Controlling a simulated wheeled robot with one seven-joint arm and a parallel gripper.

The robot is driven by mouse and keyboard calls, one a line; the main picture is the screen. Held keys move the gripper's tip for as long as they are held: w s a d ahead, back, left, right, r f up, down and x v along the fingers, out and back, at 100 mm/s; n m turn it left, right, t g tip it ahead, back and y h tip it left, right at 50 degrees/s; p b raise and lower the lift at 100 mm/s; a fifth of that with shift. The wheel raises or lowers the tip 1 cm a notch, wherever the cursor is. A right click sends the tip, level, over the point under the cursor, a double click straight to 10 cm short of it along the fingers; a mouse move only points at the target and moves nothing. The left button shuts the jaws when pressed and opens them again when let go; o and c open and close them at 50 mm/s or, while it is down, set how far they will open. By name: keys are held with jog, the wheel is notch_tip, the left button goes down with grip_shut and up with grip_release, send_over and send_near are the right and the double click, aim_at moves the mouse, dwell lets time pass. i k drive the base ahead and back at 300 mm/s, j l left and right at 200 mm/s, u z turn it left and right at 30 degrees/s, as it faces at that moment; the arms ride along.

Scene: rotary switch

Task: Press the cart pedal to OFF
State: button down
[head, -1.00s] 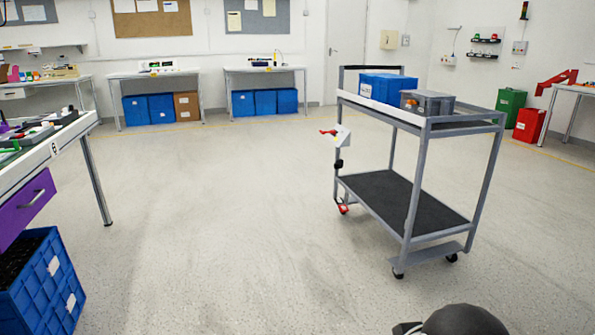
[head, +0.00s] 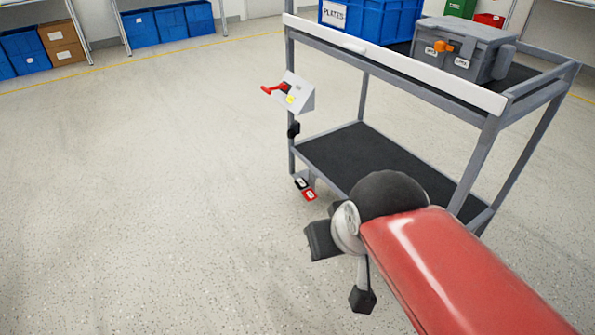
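The cart (head: 398,68) stands at the right of the head view. Its pedal (head: 305,189) is low on the left corner leg, close to the floor, with a black part beside a red part. Small white marks on both parts are too small to read. My gripper (head: 342,270) is in front of the cart, to the lower right of the pedal in the picture. Its two dark fingers are spread apart with nothing between them. It looks apart from the pedal.
A white box with a red lever (head: 272,89) sticks out from the cart's left upright. A blue crate (head: 370,17) and a grey toolbox (head: 465,48) stand on the cart's top. The floor left of the cart is clear. Blue bins (head: 160,27) stand at the back.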

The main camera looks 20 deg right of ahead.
aim_at(307, 191)
jog(key=i+z, duration=0.2)
jog(key=i, duration=0.2)
jog(key=i+j+z, duration=0.2)
jog(key=i, duration=0.2)
jog(key=i+j+z, duration=0.2)
jog(key=i, duration=0.2)
